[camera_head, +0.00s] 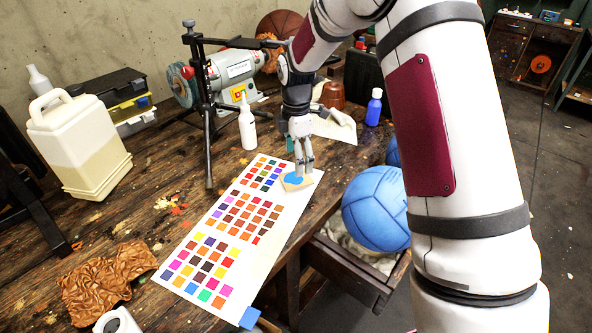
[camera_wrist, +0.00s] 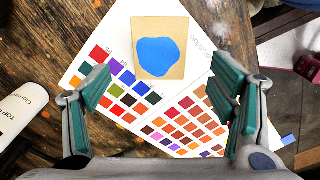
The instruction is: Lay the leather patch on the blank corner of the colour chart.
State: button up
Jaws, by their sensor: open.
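The leather patch is a tan square (camera_wrist: 173,20) with an irregular blue spot; in the head view its blue spot (camera_head: 294,180) shows below my fingertips. It lies on a blank white area at the far right corner of the colour chart (camera_head: 262,258), beside the printed squares. The chart (camera_wrist: 202,75) lies on the workbench. My gripper (camera_head: 300,172) is above the patch, pointing down, and partly hides it in the head view. In the wrist view my gripper (camera_wrist: 163,84) has its fingers wide apart, with nothing held between them.
A blue square (camera_head: 250,317) sits at the chart's near corner. A white bottle (camera_head: 247,124), a tripod stand (camera_head: 208,115) and a bench grinder (camera_head: 235,75) stand behind the chart. Crumpled brown leather (camera_head: 108,280) lies near left. A blue ball (camera_head: 375,209) is in an open drawer at right.

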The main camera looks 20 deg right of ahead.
jog(key=s+r+m+t, duration=0.1)
jog(key=s+r+m, duration=0.3)
jog(key=s+r, duration=0.5)
jog(key=s+r+m+t, duration=0.1)
jog(key=s+r+m, duration=0.5)
jog(key=r, duration=0.5)
jog(key=s+m+t, duration=0.2)
jog(key=s+m, duration=0.7)
jog(key=s, duration=1.1)
jog(key=shift+d, duration=0.45)
